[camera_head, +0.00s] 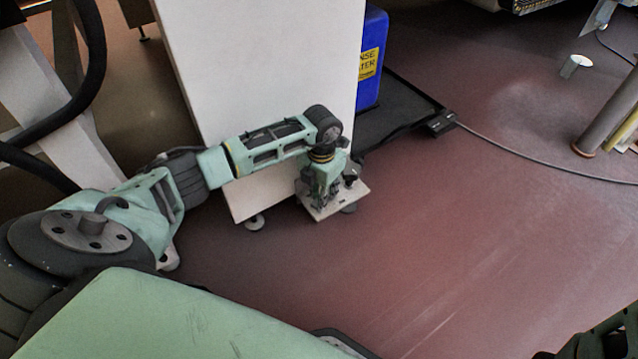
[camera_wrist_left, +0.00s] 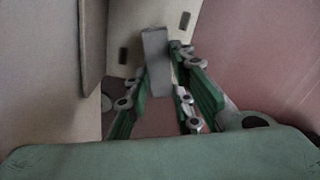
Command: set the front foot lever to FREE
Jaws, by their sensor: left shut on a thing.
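The foot lever (camera_wrist_left: 155,48) shows in the left wrist view as a grey bar standing up between my fingers. My left gripper (camera_head: 326,196) points down at the foot plate (camera_head: 352,196) beside the base of the white panel. Its green fingers are shut on the lever in the left wrist view. In the head view the gripper hides most of the lever, and I cannot read any marking or its setting. The plate (camera_wrist_left: 125,20) has dark slots in the left wrist view. A dark green part of my right arm enters the lower right corner; its jaws cannot be made out.
The tall white panel (camera_head: 265,70) stands right behind my left arm. A blue container (camera_head: 371,60) stands on a black tray (camera_head: 398,98). A grey cable (camera_head: 530,160) runs across the floor to the right. The red floor (camera_head: 440,250) in front is clear.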

